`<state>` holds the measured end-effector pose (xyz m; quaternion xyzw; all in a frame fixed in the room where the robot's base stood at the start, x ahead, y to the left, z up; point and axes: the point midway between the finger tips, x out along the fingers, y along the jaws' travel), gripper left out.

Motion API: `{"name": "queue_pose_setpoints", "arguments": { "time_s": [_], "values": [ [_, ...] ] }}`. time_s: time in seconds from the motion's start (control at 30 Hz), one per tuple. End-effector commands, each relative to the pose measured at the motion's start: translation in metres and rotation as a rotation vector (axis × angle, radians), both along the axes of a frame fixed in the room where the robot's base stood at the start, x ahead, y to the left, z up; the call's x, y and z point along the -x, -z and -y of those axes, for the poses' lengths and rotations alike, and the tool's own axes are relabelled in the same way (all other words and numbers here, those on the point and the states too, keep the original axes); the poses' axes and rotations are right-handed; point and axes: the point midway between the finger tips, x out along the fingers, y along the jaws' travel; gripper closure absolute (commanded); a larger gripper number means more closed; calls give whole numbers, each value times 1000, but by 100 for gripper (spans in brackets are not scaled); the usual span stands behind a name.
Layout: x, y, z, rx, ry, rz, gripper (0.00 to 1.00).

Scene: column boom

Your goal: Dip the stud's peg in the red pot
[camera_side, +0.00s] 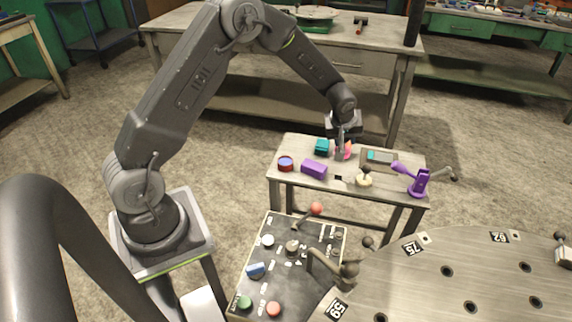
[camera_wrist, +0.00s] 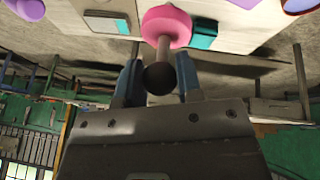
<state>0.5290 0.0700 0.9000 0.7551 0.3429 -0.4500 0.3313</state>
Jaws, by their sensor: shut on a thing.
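The stud shows in the wrist view as a pink disc (camera_wrist: 166,24) with a short stem and a dark ball (camera_wrist: 159,78) at its near end. My gripper (camera_wrist: 160,75) is shut on the stud, with the ball between its two blue-grey fingers. In the side view my gripper (camera_side: 342,154) points down over the back of the small table, and a bit of the pink disc (camera_side: 347,151) shows beside it. I cannot tell whether the disc touches the table. The red pot (camera_side: 286,163), with a blue inside, stands at the table's left end. Its rim shows at the wrist view's top right corner (camera_wrist: 299,6).
A teal block (camera_side: 321,147) is close left of my gripper, and a purple block (camera_side: 314,169) lies near the pot. A grey tray (camera_side: 381,157), a cream knob (camera_side: 364,180) and a purple stand (camera_side: 418,183) are to the right. The small table's (camera_side: 290,148) left back corner is clear.

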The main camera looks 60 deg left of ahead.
Motion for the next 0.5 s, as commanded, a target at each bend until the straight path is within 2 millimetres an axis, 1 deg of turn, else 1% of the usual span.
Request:
{"name": "queue_pose_setpoints", "arguments": {
  "time_s": [0.27,0.33,0.43,0.5],
  "values": [
    [0,0,0,0,0,1,92],
    [1,-1,-4,1,-3,-4,92],
    [8,-3,-19,10,-12,-30,92],
    [19,-4,-38,20,-21,-69,92]
  ]
}}
